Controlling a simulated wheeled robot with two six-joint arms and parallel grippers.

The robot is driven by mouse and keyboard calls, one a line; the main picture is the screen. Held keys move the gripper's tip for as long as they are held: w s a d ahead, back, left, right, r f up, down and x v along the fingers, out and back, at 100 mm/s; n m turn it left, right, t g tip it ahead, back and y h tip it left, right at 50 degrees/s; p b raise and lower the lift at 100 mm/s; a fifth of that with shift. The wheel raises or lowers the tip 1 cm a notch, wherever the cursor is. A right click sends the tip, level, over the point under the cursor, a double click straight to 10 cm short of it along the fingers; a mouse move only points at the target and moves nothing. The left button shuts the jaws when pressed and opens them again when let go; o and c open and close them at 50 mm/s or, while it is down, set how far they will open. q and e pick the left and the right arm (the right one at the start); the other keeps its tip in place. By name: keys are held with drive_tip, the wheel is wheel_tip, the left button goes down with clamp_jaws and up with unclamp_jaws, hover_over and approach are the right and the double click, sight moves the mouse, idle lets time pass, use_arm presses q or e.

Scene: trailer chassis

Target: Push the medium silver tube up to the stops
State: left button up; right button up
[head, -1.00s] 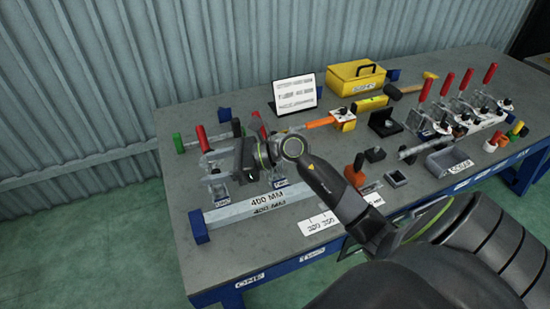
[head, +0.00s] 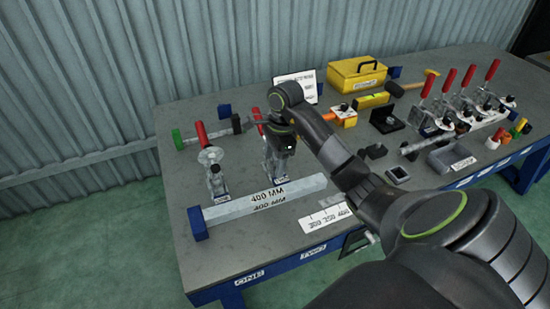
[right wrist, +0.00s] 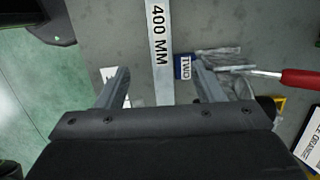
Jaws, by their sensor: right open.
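The silver tube marked 400 MM (head: 265,196) lies along the front left of the bench. Its left end is at the blue stop block (head: 197,223); I cannot tell if they touch. My right gripper (head: 283,150) points down behind the tube, beside the clamp at the TWO block, and its fingertips are mostly hidden in the head view. In the right wrist view, the right gripper (right wrist: 160,88) is open and empty, and the tube (right wrist: 159,45) runs through the picture between its fingers, below them. My left gripper is out of view.
A red-handled clamp (head: 209,160) stands at the left, and the TWO block (right wrist: 184,67) lies close to the gripper. Another blue block (head: 224,112) is at the back. A label card (head: 325,218) lies right of the tube. Several red-handled clamps crowd the far right.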

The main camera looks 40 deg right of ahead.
sight(267, 195)
drive_tip(key=f+b, duration=0.3)
drive_tip(key=f, duration=0.1)
drive_tip(key=a+f+b, duration=0.1)
drive_tip(key=f+b, duration=0.3)
drive_tip(key=a+f+b, duration=0.1)
drive_tip(key=f+b, duration=0.3)
drive_tip(key=shift+w+f, duration=0.25)
drive_tip(key=shift+f, duration=0.15)
drive_tip(key=shift+f+p, duration=0.3)
drive_tip(key=shift+a+f, duration=0.15)
drive_tip(key=shift+f, duration=0.75)
clamp_jaws()
drive_tip(key=shift+w+b, duration=0.1)
drive_tip(key=shift+b, duration=0.25)
drive_tip(key=shift+a+b, duration=0.1)
drive_tip(key=shift+b, duration=0.25)
